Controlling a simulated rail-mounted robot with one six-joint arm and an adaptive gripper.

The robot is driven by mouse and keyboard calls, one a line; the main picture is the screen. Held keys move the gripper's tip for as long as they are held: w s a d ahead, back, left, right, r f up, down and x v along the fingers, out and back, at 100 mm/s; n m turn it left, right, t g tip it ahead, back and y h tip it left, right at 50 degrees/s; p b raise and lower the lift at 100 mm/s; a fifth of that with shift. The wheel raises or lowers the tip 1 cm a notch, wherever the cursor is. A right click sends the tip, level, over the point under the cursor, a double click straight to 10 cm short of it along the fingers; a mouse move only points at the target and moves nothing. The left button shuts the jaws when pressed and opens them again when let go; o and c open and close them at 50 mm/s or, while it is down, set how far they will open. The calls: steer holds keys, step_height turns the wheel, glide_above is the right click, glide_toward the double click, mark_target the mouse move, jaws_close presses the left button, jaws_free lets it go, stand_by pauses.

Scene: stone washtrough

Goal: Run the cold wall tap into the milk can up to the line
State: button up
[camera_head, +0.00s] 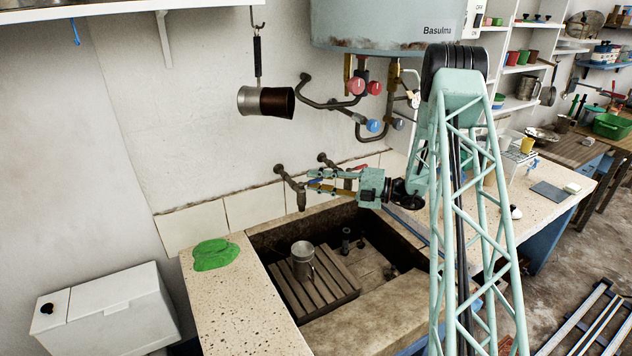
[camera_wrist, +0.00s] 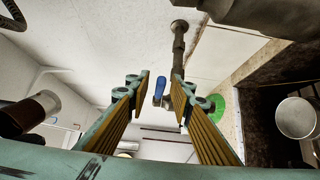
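The metal milk can (camera_head: 303,256) stands upright on a slatted wooden rack inside the stone trough, below the wall taps. It also shows at the right edge of the wrist view (camera_wrist: 296,118). No fill line or water inside it can be made out. A brown wall tap (camera_head: 292,188) reaches out from the wall, its spout above the trough. My gripper (camera_head: 316,181) is beside this tap. In the wrist view, a blue tap handle (camera_wrist: 160,86) shows in the gap between my two spread, ribbed fingers (camera_wrist: 158,100). Contact cannot be told.
A second wall tap (camera_head: 325,160) is partly hidden behind my gripper. A boiler (camera_head: 385,25) with pipes and red and blue valves hangs above. A dark pot (camera_head: 266,101) hangs on the wall. A green cloth (camera_head: 212,254) lies on the trough's left ledge (camera_head: 235,310).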

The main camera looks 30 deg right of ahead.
steer(key=shift+s, duration=0.1)
steer(key=v, duration=1.1)
steer(key=shift+s+d, duration=0.25)
steer(key=shift+d, duration=0.05)
stand_by(1.1)
